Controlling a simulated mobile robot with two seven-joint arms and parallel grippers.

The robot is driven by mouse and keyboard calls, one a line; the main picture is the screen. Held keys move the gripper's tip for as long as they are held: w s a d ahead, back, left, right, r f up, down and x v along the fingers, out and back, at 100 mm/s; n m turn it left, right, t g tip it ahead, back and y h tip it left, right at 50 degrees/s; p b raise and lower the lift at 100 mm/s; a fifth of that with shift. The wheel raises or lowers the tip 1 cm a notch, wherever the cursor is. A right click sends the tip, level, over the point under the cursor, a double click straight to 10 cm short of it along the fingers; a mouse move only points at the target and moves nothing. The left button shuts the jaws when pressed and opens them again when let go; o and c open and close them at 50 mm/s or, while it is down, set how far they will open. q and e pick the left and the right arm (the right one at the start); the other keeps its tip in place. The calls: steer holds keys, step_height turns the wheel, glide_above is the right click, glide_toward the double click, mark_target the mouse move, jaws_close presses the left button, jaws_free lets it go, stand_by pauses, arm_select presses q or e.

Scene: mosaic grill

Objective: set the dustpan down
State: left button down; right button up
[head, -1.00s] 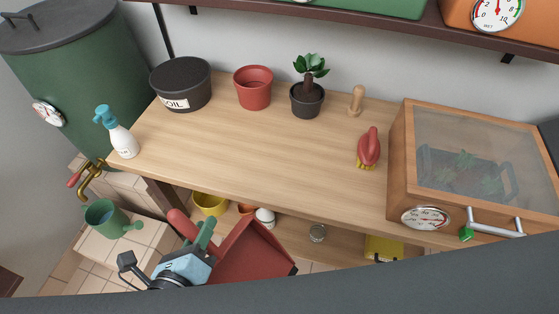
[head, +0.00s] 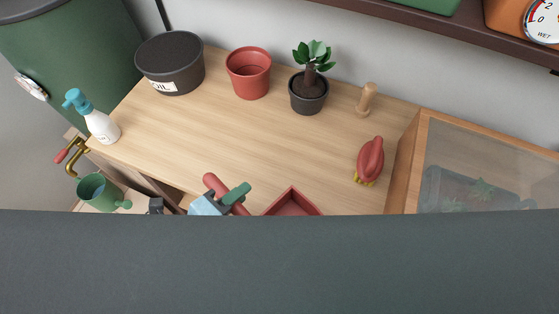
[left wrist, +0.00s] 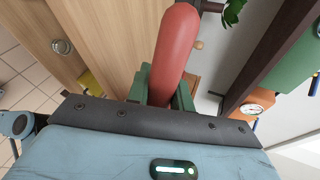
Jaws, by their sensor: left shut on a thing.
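The red dustpan (head: 293,202) shows near the front edge of the wooden bench (head: 240,148) in the head view, its lower part hidden by a dark band of my own body. My left gripper (head: 233,197) is shut on its handle. In the left wrist view the round red handle (left wrist: 175,50) sits between the green fingers of my left gripper (left wrist: 165,88). Whether the pan touches the bench top cannot be told. My right gripper is not in view.
A soil tub (head: 170,62), a red pot (head: 249,73), a potted plant (head: 309,88) and a wooden dibber (head: 367,98) stand along the back. A red brush (head: 370,160) lies beside the glazed box (head: 470,165). A spray bottle (head: 96,118) stands left. The bench middle is clear.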

arm_select(q)
steer(key=w, duration=0.5)
steer(key=w+f, duration=0.1)
steer(key=w, duration=0.4)
steer(key=w+d, duration=0.1)
steer(key=w, duration=0.5)
steer(key=shift+f+p, duration=0.2)
steer(key=shift+p, duration=0.1)
steer(key=shift+f, duration=1.85)
steer(key=c, duration=1.2)
jaws_free()
steer(key=shift+c, duration=0.2)
steer(key=v, duration=1.2)
steer(key=shift+s, duration=0.15)
